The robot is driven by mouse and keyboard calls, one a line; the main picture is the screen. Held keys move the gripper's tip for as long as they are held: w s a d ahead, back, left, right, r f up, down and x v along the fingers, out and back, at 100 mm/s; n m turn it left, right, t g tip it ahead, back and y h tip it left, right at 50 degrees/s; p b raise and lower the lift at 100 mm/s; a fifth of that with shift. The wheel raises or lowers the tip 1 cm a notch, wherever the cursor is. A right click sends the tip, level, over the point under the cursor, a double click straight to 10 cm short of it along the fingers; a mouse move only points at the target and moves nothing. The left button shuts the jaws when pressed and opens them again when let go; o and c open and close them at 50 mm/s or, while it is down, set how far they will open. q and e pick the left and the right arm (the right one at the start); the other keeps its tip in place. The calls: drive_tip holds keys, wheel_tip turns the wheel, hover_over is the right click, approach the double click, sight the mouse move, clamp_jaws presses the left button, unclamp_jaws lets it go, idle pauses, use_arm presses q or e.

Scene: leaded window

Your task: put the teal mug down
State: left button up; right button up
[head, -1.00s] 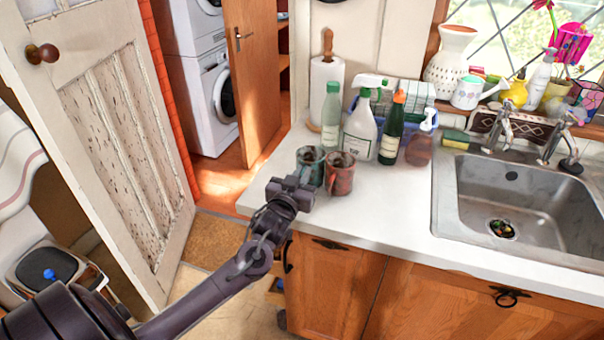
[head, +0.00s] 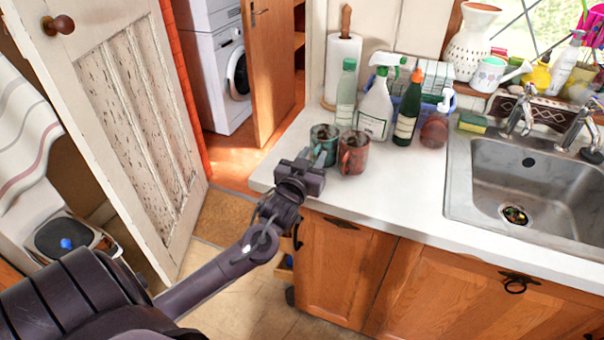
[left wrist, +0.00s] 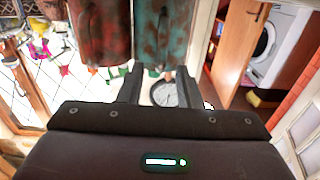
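The teal mug (head: 324,138) stands upright on the white counter (head: 400,200) near its left end, and shows partly in the left wrist view (left wrist: 163,30). The reddish-brown mug (head: 354,154) stands close at its right. My left gripper (head: 314,164) is at the near side of the teal mug, by the counter's front edge. In the left wrist view its two fingers (left wrist: 158,85) are apart, with the teal mug just beyond their tips. I see nothing clamped between them. Whether a finger touches the mug is unclear. My right gripper is out of view.
Behind the mugs stand a pale green bottle (head: 346,95), a white spray bottle (head: 376,110), a dark green bottle (head: 408,110) and a soap dispenser (head: 435,130). A sink (head: 540,190) is at the right. The counter between mugs and sink is clear.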

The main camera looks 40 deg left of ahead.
use_arm(q)
drive_tip(key=b+v, duration=0.1)
drive_tip(key=v, duration=0.9)
drive_tip(key=shift+w+a, duration=0.1)
drive_tip(key=s+d+f+m+g+h, duration=0.5)
drive_tip(key=s+d+f+g, duration=0.85)
drive_tip(key=s, duration=0.35)
wheel_tip(320, 180, down, 28)
drive_tip(key=s+g, duration=0.2)
drive_tip(key=s+a+f, duration=0.2)
drive_tip(key=s+f, duration=1.6)
drive_tip(key=s, duration=0.1)
drive_tip(key=shift+s+a+f+g+y, duration=0.2)
drive_tip(key=shift+a+g+y, duration=0.1)
drive_tip(key=shift+a+g, duration=0.15)
